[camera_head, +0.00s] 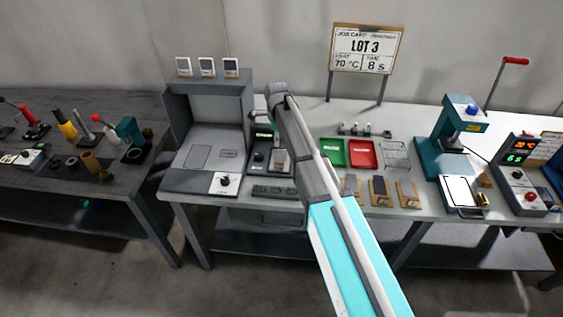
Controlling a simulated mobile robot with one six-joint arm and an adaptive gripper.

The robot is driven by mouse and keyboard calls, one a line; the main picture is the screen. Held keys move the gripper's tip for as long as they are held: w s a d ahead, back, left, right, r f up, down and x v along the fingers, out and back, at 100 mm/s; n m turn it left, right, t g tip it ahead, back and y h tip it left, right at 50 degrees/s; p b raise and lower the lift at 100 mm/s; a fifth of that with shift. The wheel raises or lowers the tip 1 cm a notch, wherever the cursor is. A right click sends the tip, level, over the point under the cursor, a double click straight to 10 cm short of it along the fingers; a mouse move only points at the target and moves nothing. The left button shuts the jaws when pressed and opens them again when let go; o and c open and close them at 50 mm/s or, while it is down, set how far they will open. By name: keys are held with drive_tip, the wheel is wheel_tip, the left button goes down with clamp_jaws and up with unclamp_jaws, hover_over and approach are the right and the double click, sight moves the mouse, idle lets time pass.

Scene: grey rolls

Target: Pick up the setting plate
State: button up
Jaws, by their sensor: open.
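I cannot tell for sure which piece is the setting plate. Three small plates on tan bases stand in a row near the table's front edge: a left plate (351,186), a middle dark plate (379,191) and a right tan plate (408,195). My arm reaches up across the middle of the view and bends down at its far end. My gripper (277,142) is small and partly hidden by my arm, above a small dark device (259,155) left of the plates. It is open, and I see nothing held in it.
A green tray (332,152), a red tray (363,154) and a wire rack (396,154) lie behind the plates. A teal press (447,135) and a display box (520,175) stand at the right. A grey booth (208,125) stands at the left. A job card sign (366,48) rises behind.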

sight(279, 162)
wheel_tip(279, 162, down, 9)
drive_tip(key=b, duration=0.8)
drive_tip(key=shift+r+b, duration=0.2)
drive_tip(key=shift+b, duration=0.1)
drive_tip(key=shift+f, duration=0.15)
idle(0.4)
drive_tip(key=f+b, duration=0.5)
drive_tip(key=shift+s+d, duration=0.15)
drive_tip(key=shift+d, duration=0.05)
idle(0.7)
drive_tip(key=shift+r, duration=0.1)
clamp_jaws()
